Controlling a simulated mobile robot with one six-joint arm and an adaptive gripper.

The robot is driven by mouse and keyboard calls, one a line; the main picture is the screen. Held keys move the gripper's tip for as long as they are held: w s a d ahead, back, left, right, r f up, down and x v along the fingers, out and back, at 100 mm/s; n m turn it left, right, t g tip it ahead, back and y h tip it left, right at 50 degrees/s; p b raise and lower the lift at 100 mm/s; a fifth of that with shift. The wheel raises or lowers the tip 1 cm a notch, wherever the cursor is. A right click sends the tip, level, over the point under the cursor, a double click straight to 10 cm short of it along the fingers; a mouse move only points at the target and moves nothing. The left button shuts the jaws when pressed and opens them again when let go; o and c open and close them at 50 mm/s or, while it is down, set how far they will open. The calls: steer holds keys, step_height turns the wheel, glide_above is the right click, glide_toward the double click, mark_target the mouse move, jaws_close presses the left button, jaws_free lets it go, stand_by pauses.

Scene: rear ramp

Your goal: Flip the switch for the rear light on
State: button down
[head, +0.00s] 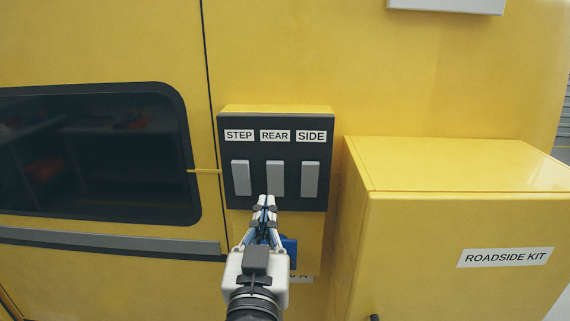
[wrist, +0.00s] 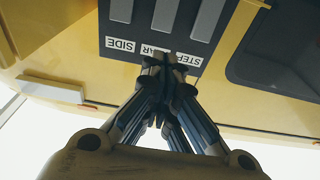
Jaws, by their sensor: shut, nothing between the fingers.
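A dark switch panel (head: 232,193) on the yellow wall carries three grey rocker switches under the labels STEP, REAR and SIDE. The rear switch (head: 276,176) is the middle one; it also shows at the top of the wrist view (wrist: 165,14), which is upside down. My gripper (head: 267,200) is shut and empty, its tips overlapping the rear switch's lower end in the head view. In the wrist view my fingertips (wrist: 172,60) lie over the REAR label. I cannot tell whether they touch the panel, nor which way the switch is tilted.
The step switch (head: 241,178) and side switch (head: 310,179) stand close on either side. A yellow box marked ROADSIDE KIT (head: 455,220) juts out at the right. A dark window (head: 90,155) is at the left. A blue thing (head: 290,250) shows partly behind my gripper.

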glide_toward(275, 152)
steer(key=w, duration=0.4)
steer(key=shift+w+r, duration=0.1)
steer(key=shift+r, duration=0.25)
steer(key=p, duration=0.2)
steer(key=r+g+p, duration=0.1)
steer(key=shift+w+r+p, duration=0.2)
steer(key=shift+w+p, duration=0.15)
steer(key=g+p, duration=0.1)
steer(key=p, duration=0.2)
steer(key=shift+w+r, duration=0.1)
steer(key=shift+w, duration=0.25)
steer(key=shift+w+g+p, duration=0.2)
steer(key=shift+g+p, duration=0.2)
steer(key=shift+f, duration=0.2)
steer(key=shift+d, duration=0.15)
